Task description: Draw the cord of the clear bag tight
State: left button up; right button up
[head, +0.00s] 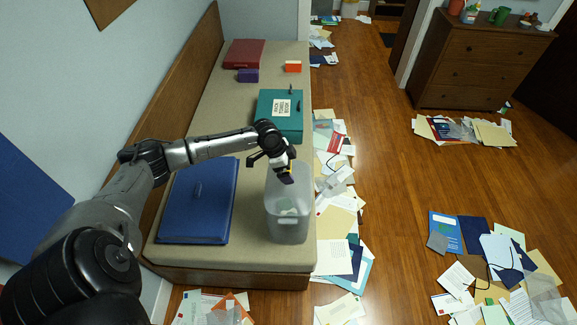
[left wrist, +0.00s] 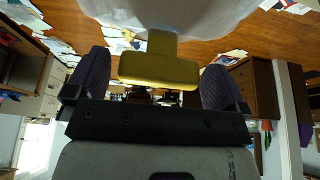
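The clear bag (head: 287,218) is a translucent, bin-shaped thing standing upright on the near right part of the beige bench top, with something pale inside. Its whitish edge fills the top of the left wrist view (left wrist: 165,12). A yellow T-shaped pull (left wrist: 158,70), probably the cord's, joins the bag there by a narrow stem. My left gripper (left wrist: 158,82) is open around the pull, with one dark finger on each side and a thin gap at the left finger. In the head view my left gripper (head: 284,172) is over the bag's top. My right gripper is not in view.
A blue binder (head: 200,200) lies left of the bag, and a teal box (head: 278,112) lies behind it. Farther back are a purple box (head: 248,76), an orange box (head: 293,67) and a dark red binder (head: 244,53). Papers (head: 340,180) litter the floor beside the bench.

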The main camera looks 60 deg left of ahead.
pick_arm(q)
jog(key=p+v, duration=0.1)
jog(key=v, duration=1.2)
jog(key=shift+s+r+p, duration=0.15)
jog(key=shift+r+p, duration=0.2)
jog(key=shift+p, duration=0.05)
jog(key=shift+a, duration=0.1)
